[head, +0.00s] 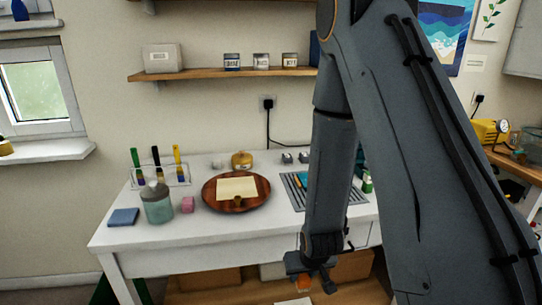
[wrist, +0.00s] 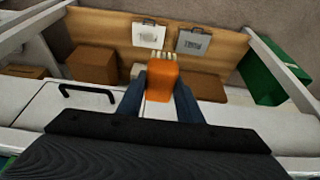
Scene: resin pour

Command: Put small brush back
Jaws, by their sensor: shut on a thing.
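My gripper (head: 312,280) hangs low in front of the white table, seen in the head view. In the wrist view its two dark fingers (wrist: 160,98) are shut on an orange thing (wrist: 161,84), which looks like the handle of the small brush. Pale tuft-like strips (wrist: 164,56) show at its far end; I cannot tell for sure that they belong to it. A clear rack (head: 161,178) at the table's back left holds brushes with green, black and yellow handles.
Below is a wooden shelf (wrist: 115,27) with brown boxes (wrist: 92,65). A green box (wrist: 272,70) stands right.

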